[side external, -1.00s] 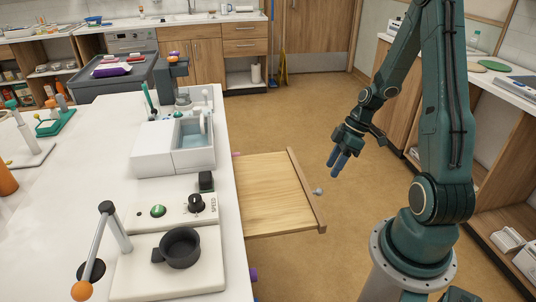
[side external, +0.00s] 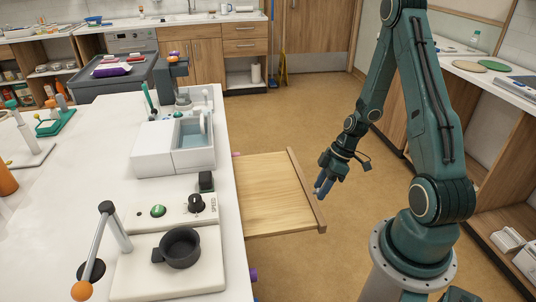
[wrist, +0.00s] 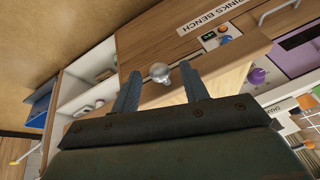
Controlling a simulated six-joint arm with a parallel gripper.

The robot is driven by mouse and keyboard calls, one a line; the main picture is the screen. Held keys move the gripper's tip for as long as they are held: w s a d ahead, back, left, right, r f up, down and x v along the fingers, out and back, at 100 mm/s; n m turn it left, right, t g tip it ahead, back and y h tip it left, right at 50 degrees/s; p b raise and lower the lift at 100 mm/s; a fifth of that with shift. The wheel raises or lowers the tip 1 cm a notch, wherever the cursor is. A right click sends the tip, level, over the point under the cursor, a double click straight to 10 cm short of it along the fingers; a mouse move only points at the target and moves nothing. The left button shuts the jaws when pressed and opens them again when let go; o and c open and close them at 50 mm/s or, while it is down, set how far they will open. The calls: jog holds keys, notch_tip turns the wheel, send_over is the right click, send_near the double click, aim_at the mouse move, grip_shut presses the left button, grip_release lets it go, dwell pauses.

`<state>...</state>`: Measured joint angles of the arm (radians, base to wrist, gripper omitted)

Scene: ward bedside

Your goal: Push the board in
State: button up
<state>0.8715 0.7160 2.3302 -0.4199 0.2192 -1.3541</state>
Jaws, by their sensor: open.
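The board (side external: 268,190) is a flat pale wooden panel with a darker front strip, sticking out from the right side of the white bench. A round silvery knob (wrist: 160,72) shows in the wrist view, between and just beyond my two fingertips. My gripper (side external: 319,189) is open at the board's front strip, pointing down and left, with its blue fingers beside the knob's place. In the side view the fingers hide the knob, and I cannot tell whether they touch it.
The white bench (side external: 190,190) carries a sink unit (side external: 187,143), a black cup (side external: 180,248) on a pale base, and a lever with an orange ball (side external: 82,290). Open floor (side external: 300,115) lies behind the board. A counter with shelves stands at the right.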

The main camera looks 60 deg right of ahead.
aim_at(258, 198)
jog(key=shift+c, duration=0.5)
grip_shut()
jog(key=w+a, duration=1.3)
jog(key=shift+a, duration=0.1)
jog(key=shift+o, duration=0.5)
grip_release()
jog(key=shift+r, duration=0.1)
